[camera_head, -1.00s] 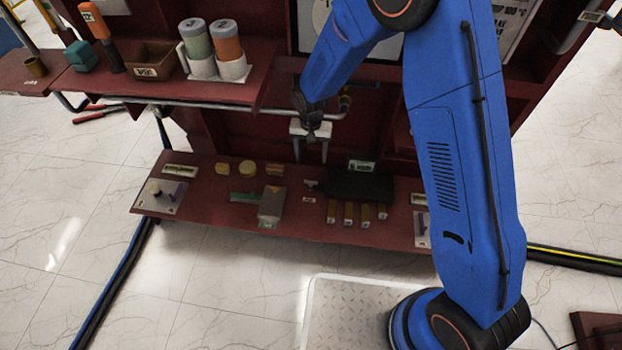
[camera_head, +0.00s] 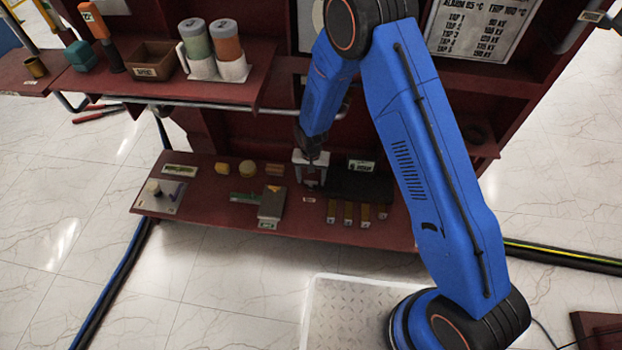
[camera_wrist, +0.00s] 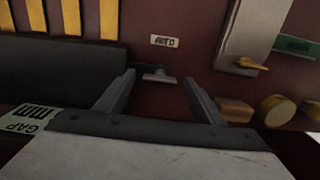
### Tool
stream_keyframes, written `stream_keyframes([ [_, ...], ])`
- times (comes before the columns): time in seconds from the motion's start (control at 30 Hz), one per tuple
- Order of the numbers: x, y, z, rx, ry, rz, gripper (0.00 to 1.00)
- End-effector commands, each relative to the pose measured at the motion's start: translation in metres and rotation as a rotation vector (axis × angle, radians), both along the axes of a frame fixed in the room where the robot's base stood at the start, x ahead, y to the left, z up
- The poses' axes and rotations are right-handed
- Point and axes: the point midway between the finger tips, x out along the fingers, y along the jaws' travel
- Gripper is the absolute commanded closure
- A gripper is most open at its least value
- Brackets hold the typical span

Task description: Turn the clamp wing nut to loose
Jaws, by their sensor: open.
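My gripper (camera_head: 312,180) is open above the lower red shelf. In the wrist view its two fingers (camera_wrist: 159,80) stand apart. A small grey T-shaped handle (camera_wrist: 158,75) shows between the fingertips, and I see no contact with it. In the head view my gripper largely hides this handle. A grey block (camera_head: 272,203) with a green strip lies to the left of my gripper; in the wrist view the block (camera_wrist: 247,30) carries a small yellow lever (camera_wrist: 252,64). I cannot tell for certain which of these is the clamp wing nut.
A dark box (camera_head: 358,187) with several yellow-and-grey bars is right beside my gripper. Yellow and tan pieces (camera_head: 247,167) stand at the shelf's back left. A panel with a knob (camera_head: 160,195) is at the left end. The upper shelf (camera_head: 240,92) holds mugs and a bin.

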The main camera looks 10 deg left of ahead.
Motion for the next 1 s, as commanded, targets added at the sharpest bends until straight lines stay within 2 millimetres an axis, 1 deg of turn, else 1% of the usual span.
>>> stream_keyframes([
  [0.33,0.0002,0.0001,-0.003,0.0,0.0,0.0,0.38],
  [0.37,0.0002,0.0001,-0.0029,0.0,0.0,0.0,0.42],
  [0.4,0.0002,0.0001,-0.0029,0.0,0.0,0.0,0.52],
  [0.47,0.0002,0.0001,-0.0029,0.0,0.0,0.0,0.66],
  [0.5,0.0002,0.0001,-0.0029,0.0,0.0,0.0,0.76],
  [0.53,0.0001,0.0001,-0.0029,0.0,0.0,0.0,0.79],
  [0.8,0.0001,0.0001,-0.0028,0.0,0.0,0.018,0.79],
  [1.0,0.0002,0.0001,-0.0028,0.0,0.0,0.1,0.79],
])
